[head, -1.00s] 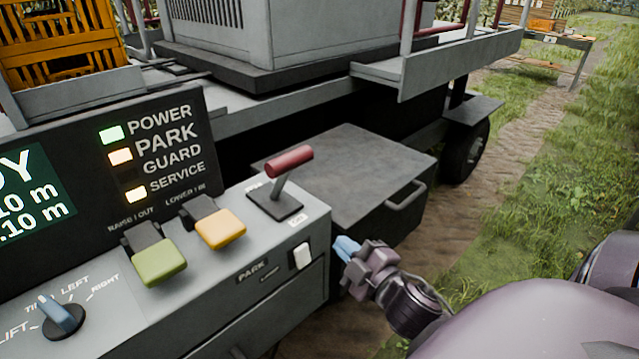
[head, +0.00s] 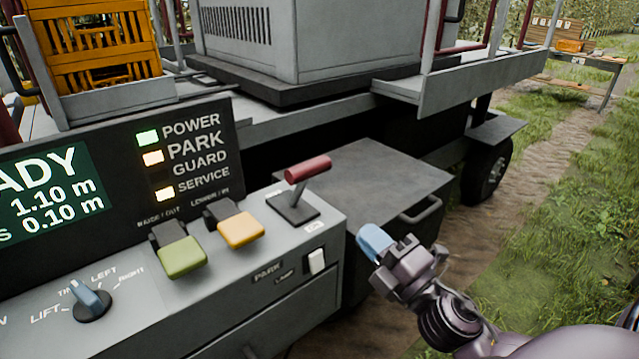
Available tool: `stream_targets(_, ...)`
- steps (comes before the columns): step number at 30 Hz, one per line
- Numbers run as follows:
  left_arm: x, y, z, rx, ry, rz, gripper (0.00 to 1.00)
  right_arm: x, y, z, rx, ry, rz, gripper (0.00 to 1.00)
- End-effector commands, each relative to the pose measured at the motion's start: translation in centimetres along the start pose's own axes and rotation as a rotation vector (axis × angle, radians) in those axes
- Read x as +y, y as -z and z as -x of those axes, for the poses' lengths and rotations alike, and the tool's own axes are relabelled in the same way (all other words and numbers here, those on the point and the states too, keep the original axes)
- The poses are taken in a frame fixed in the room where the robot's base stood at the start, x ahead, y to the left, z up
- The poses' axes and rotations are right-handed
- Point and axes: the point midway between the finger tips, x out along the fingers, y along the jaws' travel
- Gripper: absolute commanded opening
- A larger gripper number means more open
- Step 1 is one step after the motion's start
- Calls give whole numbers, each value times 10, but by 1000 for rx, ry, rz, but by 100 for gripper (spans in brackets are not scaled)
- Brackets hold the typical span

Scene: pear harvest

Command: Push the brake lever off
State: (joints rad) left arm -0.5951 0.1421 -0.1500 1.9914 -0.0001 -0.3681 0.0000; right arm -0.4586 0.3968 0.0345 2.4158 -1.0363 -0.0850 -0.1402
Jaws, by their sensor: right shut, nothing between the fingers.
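The brake lever (head: 306,170) has a red cylindrical grip on a grey stem. It rises from a dark base plate at the right end of the grey control panel, and it leans up and to the right. My right gripper (head: 371,240) has light blue fingertips. It is shut and empty, to the right of the panel's end and lower than the lever's grip in the picture. It appears apart from the lever. My left gripper is out of view.
Green (head: 182,257) and yellow (head: 241,231) paddles and a blue selector knob (head: 91,301) sit on the panel. A white switch (head: 317,261) is on its front face. The display (head: 50,190) has lit POWER, PARK and SERVICE lamps. A grey box (head: 375,185) stands behind my gripper.

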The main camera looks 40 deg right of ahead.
Motion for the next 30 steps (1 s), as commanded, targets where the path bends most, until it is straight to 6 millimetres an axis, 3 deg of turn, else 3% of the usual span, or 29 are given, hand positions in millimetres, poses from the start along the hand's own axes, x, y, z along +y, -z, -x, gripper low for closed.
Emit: stream_targets(30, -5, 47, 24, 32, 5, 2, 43, 1, 0, -130, 1, 0, 0, 0)
